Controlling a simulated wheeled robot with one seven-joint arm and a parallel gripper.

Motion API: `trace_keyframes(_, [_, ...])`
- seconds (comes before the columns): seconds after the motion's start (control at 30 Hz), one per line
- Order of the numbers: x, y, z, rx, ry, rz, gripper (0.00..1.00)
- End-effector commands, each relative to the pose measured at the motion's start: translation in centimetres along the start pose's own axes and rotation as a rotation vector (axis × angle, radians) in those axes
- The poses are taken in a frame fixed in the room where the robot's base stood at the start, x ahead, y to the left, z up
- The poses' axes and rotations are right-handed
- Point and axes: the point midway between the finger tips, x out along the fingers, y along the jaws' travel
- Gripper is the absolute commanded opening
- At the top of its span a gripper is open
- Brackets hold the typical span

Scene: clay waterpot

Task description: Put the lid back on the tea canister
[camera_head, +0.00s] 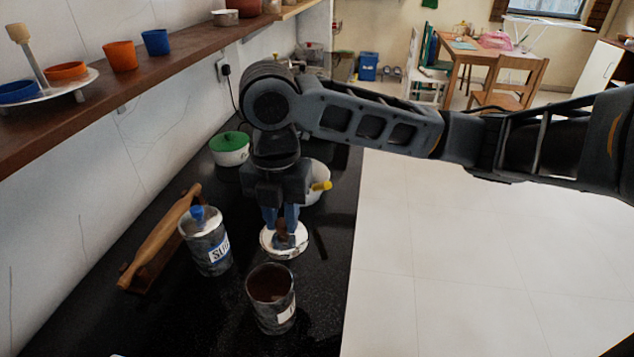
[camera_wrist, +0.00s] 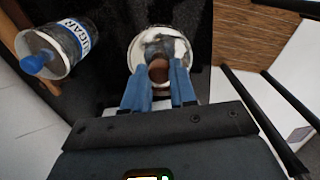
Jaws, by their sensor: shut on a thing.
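The tea canister (camera_head: 271,314) stands upright and open on the black counter, dark brown inside, its label partly turned away. The lid (camera_head: 270,243) is a pale round disc with a brown knob, behind the canister in the head view. My gripper (camera_head: 284,232) points down with its blue fingers shut on the lid's knob. In the wrist view the knob (camera_wrist: 158,71) sits between the fingertips (camera_wrist: 159,78), and the pale lid (camera_wrist: 138,50) lies beyond it. The lid is apart from the canister. I cannot tell whether it touches the counter.
A sugar canister (camera_head: 206,246) with a blue-knobbed lid stands left of my gripper, before a wooden rolling pin (camera_head: 160,240). The counter's right edge is close.

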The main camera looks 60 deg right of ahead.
Motion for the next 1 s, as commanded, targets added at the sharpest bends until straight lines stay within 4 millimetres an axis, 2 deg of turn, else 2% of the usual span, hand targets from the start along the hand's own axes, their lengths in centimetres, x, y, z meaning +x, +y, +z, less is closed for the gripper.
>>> trace_keyframes(0.03, [-1.1,0.4,-1.6,-0.071,0.001,0.000,0.00])
trace_keyframes(0.1, [-1.6,0.7,-3.4,-0.152,0.002,0.000,0.00])
trace_keyframes(0.2, [-2.1,0.9,-5.2,-0.234,0.005,0.000,0.00])
trace_keyframes(0.3, [-2.2,1.0,-6.2,-0.277,0.006,0.000,0.00])
trace_keyframes(0.57, [-1.3,1.0,-6.4,-0.291,0.006,0.000,0.00])
trace_keyframes(1.0, [2.4,1.0,-6.4,-0.289,0.007,0.000,0.00])
